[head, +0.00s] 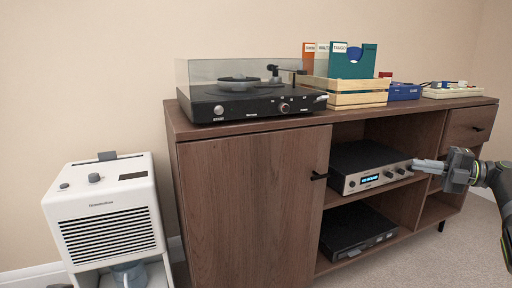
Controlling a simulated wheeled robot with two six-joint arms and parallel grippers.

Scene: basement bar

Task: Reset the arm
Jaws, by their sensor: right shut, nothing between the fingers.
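My right gripper (428,166) comes in from the right edge on its dark arm (494,174). Its fingers are shut with nothing between them and point left. They show in front of the open shelves of the brown cabinet (240,207), near the right end of the silver amplifier (368,166). I cannot tell whether they touch anything. My left gripper is not in the picture.
A black turntable (250,105) with a clear cover stands on the cabinet. A wooden crate (345,98) of records and a blue box (404,92) stand right of it. A black device (357,233) lies on the lower shelf. A white machine (107,212) stands at left.

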